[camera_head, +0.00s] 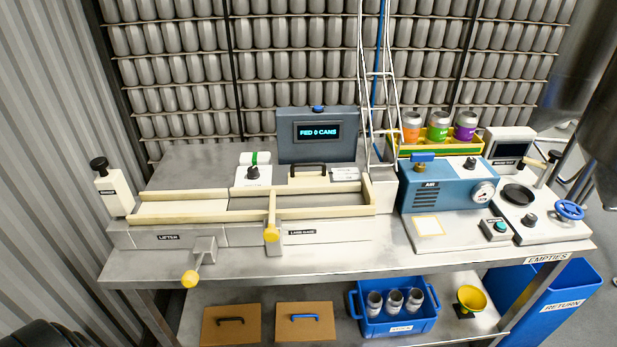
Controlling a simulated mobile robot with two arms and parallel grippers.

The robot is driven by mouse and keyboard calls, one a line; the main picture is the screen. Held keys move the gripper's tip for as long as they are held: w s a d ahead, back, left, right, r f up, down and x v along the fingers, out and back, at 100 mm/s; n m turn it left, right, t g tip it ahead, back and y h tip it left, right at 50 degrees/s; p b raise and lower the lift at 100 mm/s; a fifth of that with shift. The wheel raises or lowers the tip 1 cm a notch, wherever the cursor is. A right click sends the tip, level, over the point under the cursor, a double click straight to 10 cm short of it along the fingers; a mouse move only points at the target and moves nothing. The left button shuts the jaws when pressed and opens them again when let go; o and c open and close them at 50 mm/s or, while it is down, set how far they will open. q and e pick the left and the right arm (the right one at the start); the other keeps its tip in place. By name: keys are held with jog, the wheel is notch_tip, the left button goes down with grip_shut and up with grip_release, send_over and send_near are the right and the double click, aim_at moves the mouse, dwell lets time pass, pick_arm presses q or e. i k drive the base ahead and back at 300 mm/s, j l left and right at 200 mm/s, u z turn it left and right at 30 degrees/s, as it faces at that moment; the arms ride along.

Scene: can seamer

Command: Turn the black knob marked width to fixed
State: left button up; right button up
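Several black knobs show, and I cannot read the word width at any of them. One black knob (252,172) sits on a small white block behind the cream rails of the lane. Another black knob (98,163) tops a white post at the left end, whose small label is too small to read. A third black knob (470,163) is on top of the blue machine, and a fourth black knob (531,219) is on the white base at right. Neither gripper is in view, and no gripper touches any knob.
A display box (318,132) reads "FED 0 CANS". Yellow-tipped levers (271,234) stick out at the table's front. The blue machine (447,189) has a gauge, with a blue handwheel (570,210) farther right. A blue crate of cans (388,325) sits on the lower shelf. The front table strip is clear.

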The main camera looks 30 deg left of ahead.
aim_at(253, 172)
jog(key=u, duration=1.25)
jog(key=i+j+u, duration=0.1)
jog(key=i+u, duration=0.25)
jog(key=i, duration=0.1)
